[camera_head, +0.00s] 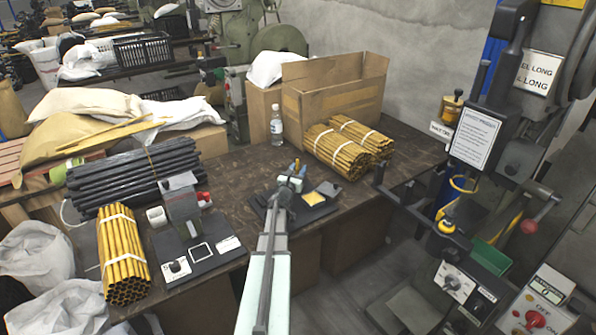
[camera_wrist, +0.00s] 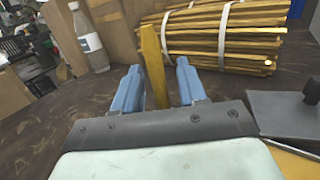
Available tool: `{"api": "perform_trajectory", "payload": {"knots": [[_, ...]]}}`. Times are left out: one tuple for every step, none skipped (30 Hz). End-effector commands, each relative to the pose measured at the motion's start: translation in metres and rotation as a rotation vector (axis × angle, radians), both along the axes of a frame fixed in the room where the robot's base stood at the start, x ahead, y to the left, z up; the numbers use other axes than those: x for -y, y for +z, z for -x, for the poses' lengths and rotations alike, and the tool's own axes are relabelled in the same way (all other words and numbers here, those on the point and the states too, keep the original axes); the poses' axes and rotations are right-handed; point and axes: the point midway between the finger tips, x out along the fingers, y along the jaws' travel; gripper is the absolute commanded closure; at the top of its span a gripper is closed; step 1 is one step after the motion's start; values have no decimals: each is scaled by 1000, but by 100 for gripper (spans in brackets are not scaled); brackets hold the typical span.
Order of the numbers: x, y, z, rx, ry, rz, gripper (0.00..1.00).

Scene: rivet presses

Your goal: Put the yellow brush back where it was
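A narrow yellow upright piece, apparently the yellow brush (camera_wrist: 153,66), stands between my fingers in the wrist view. In the head view a small yellow tip (camera_head: 296,165) shows at my gripper. My gripper (camera_wrist: 160,88) has two blue fingers, parted, one on each side of the yellow piece.
Bundles of yellow sticks (camera_head: 348,148) lie beyond my gripper, before an open cardboard box (camera_head: 335,92). A water bottle (camera_head: 276,125) stands to their left. A second press (camera_head: 185,210), dark rods (camera_head: 130,175) and another yellow bundle (camera_head: 122,258) are at left. Bare wooden tabletop (camera_head: 235,175) lies between.

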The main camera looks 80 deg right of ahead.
Motion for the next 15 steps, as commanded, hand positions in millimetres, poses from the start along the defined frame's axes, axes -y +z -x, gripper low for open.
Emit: {"api": "perform_trajectory", "payload": {"knots": [[0,0,0,0,0,0,56],[0,0,0,0,0,0,56],[0,0,0,0,0,0,56],[0,0,0,0,0,0,56],[0,0,0,0,0,0,56],[0,0,0,0,0,0,56],[0,0,0,0,0,0,56],[0,0,0,0,0,0,56],[0,1,0,0,0,0,56],[0,2,0,0,0,0,56],[0,3,0,0,0,0,56],[-3,3,0,0,0,0,56],[-5,3,-1,0,0,0,56],[-8,2,-1,0,1,0,56],[-12,2,-2,0,1,0,56]]}}
